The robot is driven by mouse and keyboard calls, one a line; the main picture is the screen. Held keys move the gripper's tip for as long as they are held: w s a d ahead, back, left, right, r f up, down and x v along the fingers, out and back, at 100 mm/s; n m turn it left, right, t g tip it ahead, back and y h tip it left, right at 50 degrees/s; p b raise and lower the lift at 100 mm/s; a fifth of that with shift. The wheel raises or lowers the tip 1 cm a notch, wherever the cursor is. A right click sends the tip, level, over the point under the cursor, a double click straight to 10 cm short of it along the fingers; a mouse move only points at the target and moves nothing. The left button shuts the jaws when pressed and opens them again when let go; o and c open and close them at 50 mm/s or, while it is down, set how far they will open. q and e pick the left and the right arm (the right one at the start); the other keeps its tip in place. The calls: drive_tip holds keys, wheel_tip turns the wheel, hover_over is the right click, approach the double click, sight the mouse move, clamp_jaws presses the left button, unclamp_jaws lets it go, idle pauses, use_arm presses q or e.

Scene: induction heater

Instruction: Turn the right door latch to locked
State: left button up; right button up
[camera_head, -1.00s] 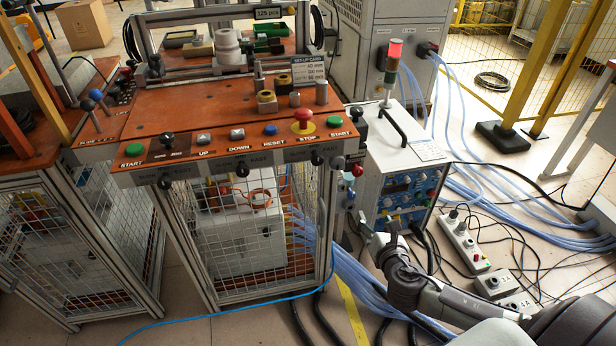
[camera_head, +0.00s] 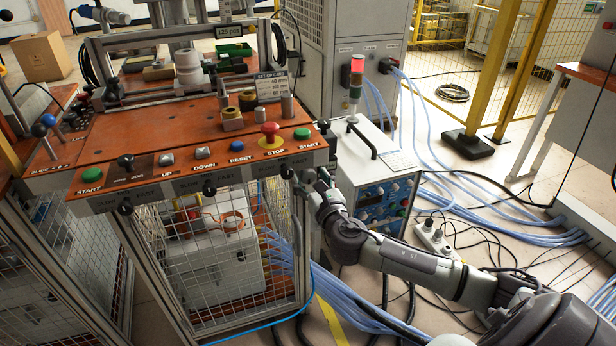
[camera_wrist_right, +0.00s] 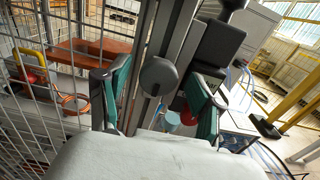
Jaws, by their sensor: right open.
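The right door latch appears to be the dark round knob (camera_wrist_right: 158,76) in front of a metal frame post in the wrist view. In the head view, a black knob (camera_head: 286,171) hangs under the right end of the control panel, likely the same one. My right gripper (camera_head: 311,184) is beside the panel's right front corner, just right of that knob. In the wrist view my right gripper (camera_wrist_right: 159,92) is open, with its green-padded fingers on either side of the round knob. I cannot tell whether they touch it. My left gripper is not in view.
The orange panel (camera_head: 150,135) carries buttons, including a red STOP button (camera_head: 269,129). Below it is a wire-mesh cage (camera_head: 215,250). A white and blue power unit (camera_head: 385,195) stands close to my right arm. Blue hoses (camera_head: 480,195) run across the floor.

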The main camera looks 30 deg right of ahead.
drive_tip(key=shift+x, duration=0.85)
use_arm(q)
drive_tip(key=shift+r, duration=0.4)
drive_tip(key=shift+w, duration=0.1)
use_arm(e)
drive_tip(key=shift+c, duration=0.3)
drive_tip(key=c, duration=1)
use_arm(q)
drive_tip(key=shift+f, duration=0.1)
use_arm(e)
drive_tip(key=shift+c, duration=0.3)
